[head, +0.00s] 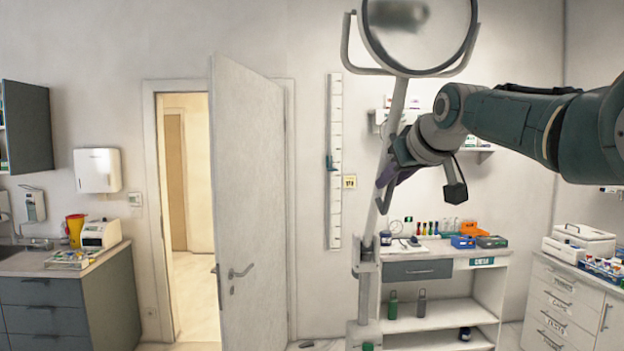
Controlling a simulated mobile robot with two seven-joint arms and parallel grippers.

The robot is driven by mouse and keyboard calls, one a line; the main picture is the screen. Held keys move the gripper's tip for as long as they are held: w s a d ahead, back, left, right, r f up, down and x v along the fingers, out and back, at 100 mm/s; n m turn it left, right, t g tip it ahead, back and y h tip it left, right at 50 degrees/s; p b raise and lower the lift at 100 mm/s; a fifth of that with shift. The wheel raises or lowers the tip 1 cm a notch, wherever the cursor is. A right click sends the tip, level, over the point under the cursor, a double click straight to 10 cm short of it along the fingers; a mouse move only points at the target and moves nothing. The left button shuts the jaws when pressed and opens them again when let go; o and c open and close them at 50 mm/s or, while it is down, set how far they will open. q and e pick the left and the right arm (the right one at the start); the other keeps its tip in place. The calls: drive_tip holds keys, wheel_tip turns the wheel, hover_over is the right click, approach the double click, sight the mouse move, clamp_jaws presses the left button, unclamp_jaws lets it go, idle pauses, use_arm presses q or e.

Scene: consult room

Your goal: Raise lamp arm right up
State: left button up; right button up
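The lamp's grey arm (396,108) rises steeply from its stand (367,275), leaning a little to the right. At its top, a round lamp head (418,32) sits in a forked yoke and is cut off by the upper picture edge. My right gripper (383,186) comes in from the right and is at the lower middle part of the lamp arm, with its fingers overlapping it. I cannot tell whether the fingers are closed around it. My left gripper is not in view.
Behind the lamp, a white supply cart (445,300) holds bottles and small boxes. A half-open door (250,200) stands to the left. Drawers (570,300) at the right carry a white box (584,240). A counter (60,262) is at far left.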

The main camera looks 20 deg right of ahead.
drive_tip(key=shift+o, duration=1.4)
drive_tip(key=shift+a, duration=0.1)
drive_tip(key=shift+s, duration=0.15)
drive_tip(key=d+b+v, duration=0.1)
drive_tip(key=b+v, duration=0.4)
drive_tip(key=v, duration=0.4)
drive_tip(key=shift+s+a+r+b, duration=0.3)
drive_tip(key=shift+a+b, duration=0.1)
drive_tip(key=shift+a, duration=0.1)
drive_tip(key=shift+w, duration=0.1)
